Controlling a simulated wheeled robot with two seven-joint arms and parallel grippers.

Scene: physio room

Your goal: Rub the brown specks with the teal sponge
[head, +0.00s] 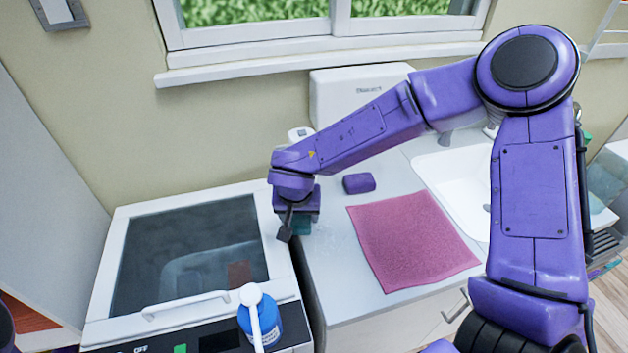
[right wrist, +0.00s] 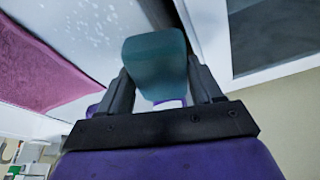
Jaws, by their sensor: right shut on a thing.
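The teal sponge (right wrist: 155,62) is held between the two dark fingers of my right gripper (right wrist: 160,95). In the head view the right gripper (head: 297,222) points down at the left end of the white counter, and a teal bit of the sponge (head: 302,227) shows at its fingers. I cannot tell whether the sponge touches the counter. I make out no brown specks; pale spots (right wrist: 105,25) show on the counter beside the sponge in the right wrist view. The arm and gripper hide part of the counter. My left gripper is not in view.
A pink cloth (head: 412,240) lies on the counter (head: 335,270), with a purple block (head: 358,183) behind it and a sink (head: 455,172) to the right. A glass-lidded unit (head: 190,250) stands left of the counter. A blue bottle (head: 260,320) stands at its front.

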